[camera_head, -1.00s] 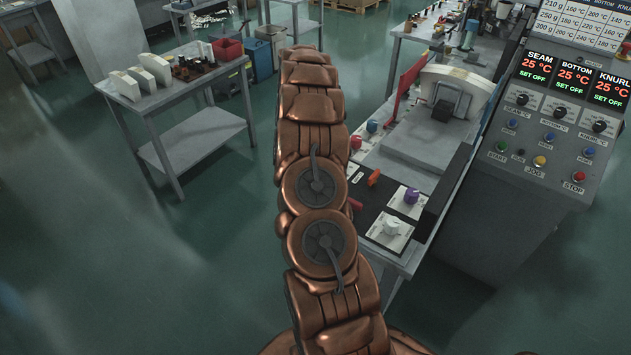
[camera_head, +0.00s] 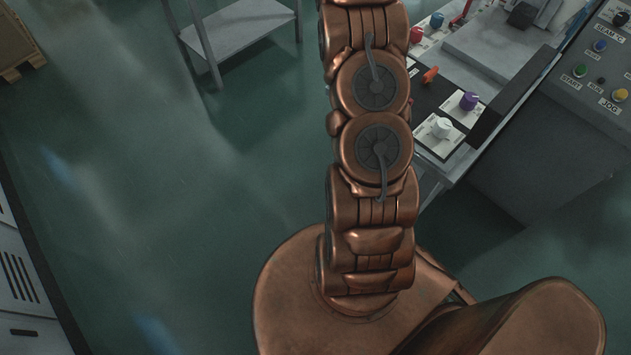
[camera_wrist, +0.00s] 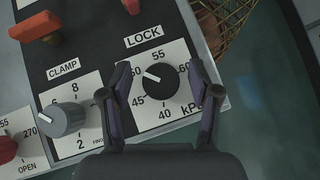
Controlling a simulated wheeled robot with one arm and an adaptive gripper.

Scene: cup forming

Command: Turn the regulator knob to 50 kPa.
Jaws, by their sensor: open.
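In the wrist view, the black regulator knob (camera_wrist: 161,82) sits on a white dial plate (camera_wrist: 185,115) marked 40 to 60 kPa. Its white pointer line is on the upper left and aims at about the 50 mark. My gripper (camera_wrist: 160,76) is open, with one finger to the left of the knob and one to the right. In the head view my copper arm crosses the middle, and my gripper and the regulator knob cannot be made out.
A grey clamp knob (camera_wrist: 66,120) is left of the dial, with a red knob (camera_wrist: 5,149) beyond it. An orange lever (camera_wrist: 36,27) lies at upper left. A wire basket (camera_wrist: 232,22) stands at upper right. White (camera_head: 442,128) and purple (camera_head: 468,101) knobs show beside my arm.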

